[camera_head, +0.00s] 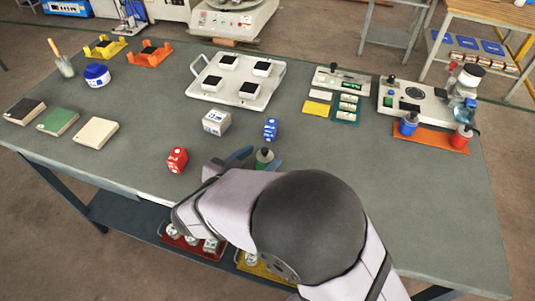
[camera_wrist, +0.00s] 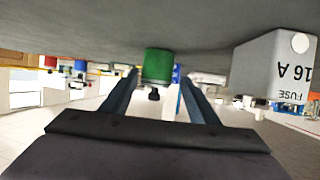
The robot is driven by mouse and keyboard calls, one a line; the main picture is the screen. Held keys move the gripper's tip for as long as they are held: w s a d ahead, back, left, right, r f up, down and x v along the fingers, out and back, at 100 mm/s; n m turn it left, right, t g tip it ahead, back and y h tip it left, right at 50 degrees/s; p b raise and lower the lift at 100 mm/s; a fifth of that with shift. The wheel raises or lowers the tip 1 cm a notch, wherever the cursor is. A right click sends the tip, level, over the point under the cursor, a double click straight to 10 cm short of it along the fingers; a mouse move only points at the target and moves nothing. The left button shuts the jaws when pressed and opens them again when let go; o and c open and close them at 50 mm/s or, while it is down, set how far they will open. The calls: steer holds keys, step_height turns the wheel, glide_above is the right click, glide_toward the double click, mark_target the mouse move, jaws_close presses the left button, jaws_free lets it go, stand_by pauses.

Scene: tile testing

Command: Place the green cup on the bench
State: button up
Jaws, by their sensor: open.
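The green cup (camera_head: 264,164) stands on the grey bench (camera_head: 330,185), near its front edge and just beyond my arm in the head view. It has a grey top with a dark knob, and its lower part is partly hidden by my arm. In the wrist view, which is upside down, the green cup (camera_wrist: 158,65) shows between and beyond the two fingers. My gripper (camera_head: 257,160) is open, its blue-grey fingers low over the bench on either side of the cup. In the wrist view my gripper (camera_wrist: 157,80) has no visible contact with it.
A large grey fuse box (camera_wrist: 272,65) shows at right in the wrist view. A white tray (camera_head: 270,93) is farther back. The bench's right front is clear.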

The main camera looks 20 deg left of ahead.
steer(key=shift+o, duration=0.4)
steer(key=shift+v, duration=0.8)
